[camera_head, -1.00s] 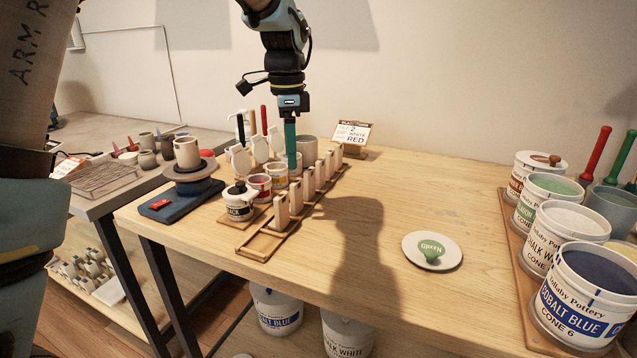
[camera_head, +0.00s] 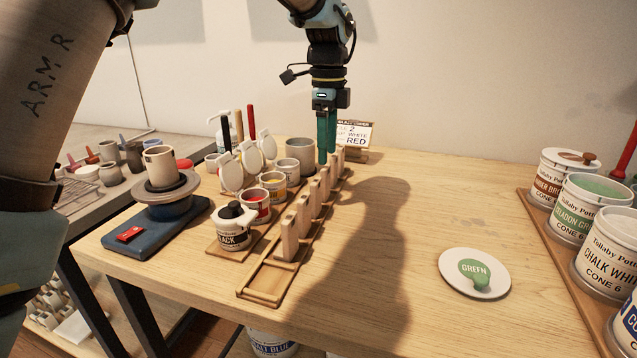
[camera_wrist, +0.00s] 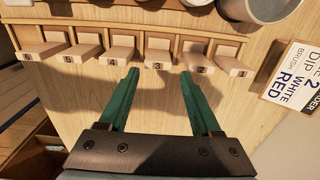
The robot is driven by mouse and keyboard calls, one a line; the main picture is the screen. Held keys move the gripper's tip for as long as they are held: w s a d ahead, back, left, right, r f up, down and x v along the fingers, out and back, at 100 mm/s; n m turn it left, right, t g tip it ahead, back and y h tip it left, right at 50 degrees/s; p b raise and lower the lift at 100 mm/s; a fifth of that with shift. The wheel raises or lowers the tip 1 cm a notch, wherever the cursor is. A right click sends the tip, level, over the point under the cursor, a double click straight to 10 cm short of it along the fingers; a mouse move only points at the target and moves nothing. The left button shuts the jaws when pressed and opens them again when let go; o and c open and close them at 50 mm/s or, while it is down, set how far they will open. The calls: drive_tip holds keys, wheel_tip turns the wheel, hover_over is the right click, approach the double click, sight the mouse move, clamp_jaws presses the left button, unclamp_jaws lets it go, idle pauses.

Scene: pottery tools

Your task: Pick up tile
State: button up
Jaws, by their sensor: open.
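Pale upright tiles stand in a row in a wooden rack (camera_head: 262,280). In the wrist view they carry numbers 6 to 1 from left to right, including tile 3 (camera_wrist: 158,54), tile 2 (camera_wrist: 199,56) and tile 1 (camera_wrist: 234,62). My gripper (camera_head: 326,160) is open and empty, with green fingers, above the far end of the rack. In the wrist view my gripper (camera_wrist: 159,74) has its fingertips on either side of tile 3, the right one close to tile 2. Whether they touch is unclear. A card (camera_wrist: 292,75) reads 2, dip white, brush red.
Small glaze jars, including a black one (camera_head: 233,228), stand left of the rack. A grey cup (camera_head: 300,152) is close behind it. A green-marked disc (camera_head: 475,270) lies at right, near large glaze buckets (camera_head: 606,250). The table between is clear.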

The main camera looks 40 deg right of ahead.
sight(327, 167)
wheel_tip(327, 167, down, 3)
drive_tip(key=shift+f, duration=0.2)
drive_tip(key=shift+s+a+f+p, duration=0.15)
drive_tip(key=shift+f+p, duration=0.8)
drive_tip(key=shift+f, duration=1.8)
clamp_jaws()
